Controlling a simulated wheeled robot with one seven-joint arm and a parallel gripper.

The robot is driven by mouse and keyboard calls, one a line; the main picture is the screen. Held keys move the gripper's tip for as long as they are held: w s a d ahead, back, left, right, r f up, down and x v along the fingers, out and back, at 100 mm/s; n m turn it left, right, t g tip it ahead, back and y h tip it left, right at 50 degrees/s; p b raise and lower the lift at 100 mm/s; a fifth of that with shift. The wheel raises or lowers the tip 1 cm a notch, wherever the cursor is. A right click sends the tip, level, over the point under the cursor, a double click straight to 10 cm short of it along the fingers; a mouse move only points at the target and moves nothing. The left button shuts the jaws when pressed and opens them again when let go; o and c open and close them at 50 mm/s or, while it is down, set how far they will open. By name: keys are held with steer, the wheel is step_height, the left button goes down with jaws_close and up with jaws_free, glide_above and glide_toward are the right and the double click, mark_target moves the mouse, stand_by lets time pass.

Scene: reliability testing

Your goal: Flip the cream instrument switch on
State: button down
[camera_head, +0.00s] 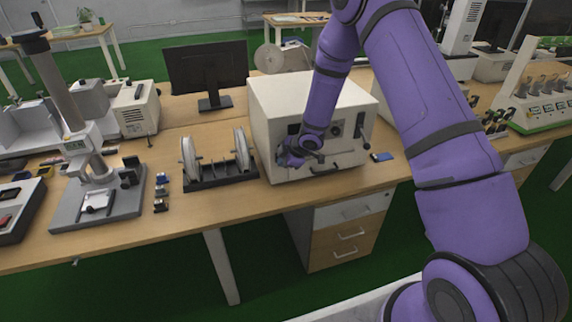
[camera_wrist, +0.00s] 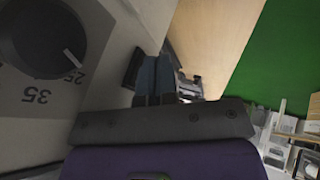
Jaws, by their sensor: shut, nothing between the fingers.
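The cream instrument (camera_head: 275,125) is a boxy unit on the wooden bench. Its front panel has dark knobs and a handle. My gripper (camera_head: 285,157) is at the lower left of that front panel, partly covering it. In the wrist view my gripper (camera_wrist: 155,78) is shut and empty, its fingertips close to the panel's edge. A dark part (camera_wrist: 132,68) shows on the panel right beside the fingers; I cannot tell whether it is the switch, touched, or which way it is set. A round black dial (camera_wrist: 45,35) marked 25 and 35 is on the panel at left.
A dark stand with two pale reels (camera_head: 220,170) is close to the left of the instrument. A small blue item (camera_head: 382,157) lies to its right. A monitor (camera_head: 207,72) stands behind at left.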

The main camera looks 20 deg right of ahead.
steer(key=shift+w, duration=0.2)
steer(key=shift+w+f, duration=0.25)
steer(key=shift+f, duration=0.1)
steer(key=shift+r, duration=0.15)
